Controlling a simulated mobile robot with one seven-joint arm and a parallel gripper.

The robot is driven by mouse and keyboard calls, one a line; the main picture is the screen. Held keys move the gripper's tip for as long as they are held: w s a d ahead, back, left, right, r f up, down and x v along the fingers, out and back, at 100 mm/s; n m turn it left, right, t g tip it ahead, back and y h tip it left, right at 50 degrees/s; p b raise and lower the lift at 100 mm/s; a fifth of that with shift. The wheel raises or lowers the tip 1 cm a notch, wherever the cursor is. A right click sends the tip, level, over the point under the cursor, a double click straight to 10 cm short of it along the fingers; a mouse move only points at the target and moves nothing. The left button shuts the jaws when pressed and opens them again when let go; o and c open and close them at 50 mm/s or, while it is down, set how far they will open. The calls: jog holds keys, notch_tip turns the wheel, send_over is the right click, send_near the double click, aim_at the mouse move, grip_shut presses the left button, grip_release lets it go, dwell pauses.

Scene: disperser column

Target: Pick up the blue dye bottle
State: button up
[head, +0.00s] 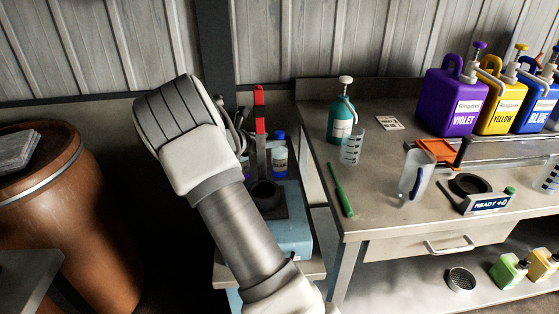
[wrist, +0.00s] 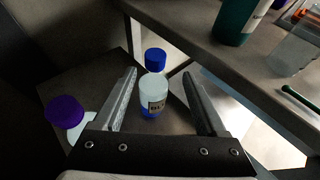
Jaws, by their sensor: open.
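The blue dye bottle (wrist: 153,92) stands upright in the wrist view, with a blue cap, a pale body, a label reading "BL" and blue at its base. My gripper (wrist: 160,73) is open, with one finger to each side of the bottle in the picture. I see gaps between the fingers and the bottle; how deep the bottle sits between them I cannot tell. In the head view the bottle (head: 279,160) stands at the back of a small stand, right of my arm. My arm hides much of that stand, and my gripper is not clear there.
A purple-capped bottle (wrist: 66,112) stands close outside the left finger. The steel bench (head: 375,200) rises to the right, holding a teal pump bottle (head: 341,120), a clear beaker (head: 351,147) and a green tool (head: 340,188). A brown barrel (head: 80,220) stands at left.

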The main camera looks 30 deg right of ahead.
aim_at(276, 135)
jog(key=shift+w+r+b+x, duration=0.15)
jog(key=shift+x, duration=0.85)
jog(key=shift+w+r+b+x, duration=0.1)
jog(key=shift+b+x, duration=0.05)
jog(key=shift+x, duration=0.85)
jog(key=shift+w+r+b+x, duration=0.15)
jog(key=shift+x, duration=0.85)
grip_shut()
jog(key=shift+r, duration=0.1)
